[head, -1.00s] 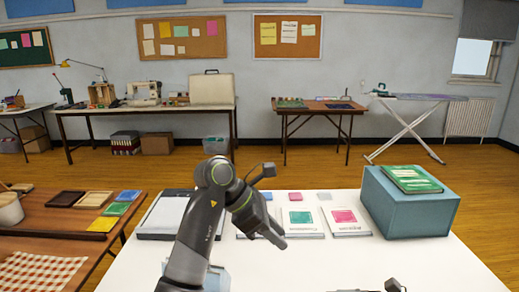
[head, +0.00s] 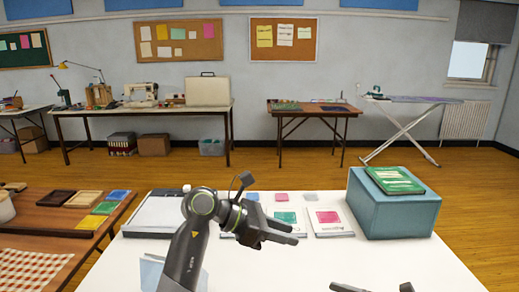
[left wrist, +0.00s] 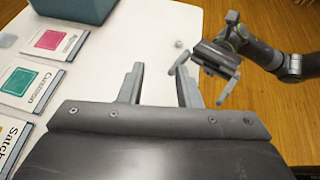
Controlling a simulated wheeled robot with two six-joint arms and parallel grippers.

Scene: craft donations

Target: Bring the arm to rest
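My left gripper (head: 296,234) is above the white table (head: 330,265), its arm coming in from the lower left and its fingers pointing right. In the left wrist view its two fingers (left wrist: 158,84) stand apart with nothing between them. My right gripper (left wrist: 204,78) shows in the left wrist view with its fingers apart and empty. In the head view only a small part of the right gripper (head: 374,288) shows at the bottom edge.
A blue box (head: 394,208) with a green packet (head: 395,181) on top stands at the table's right. Cards with a pink square (head: 328,219) and a green square (head: 286,217) lie beside it. A brown table (head: 55,222) stands left.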

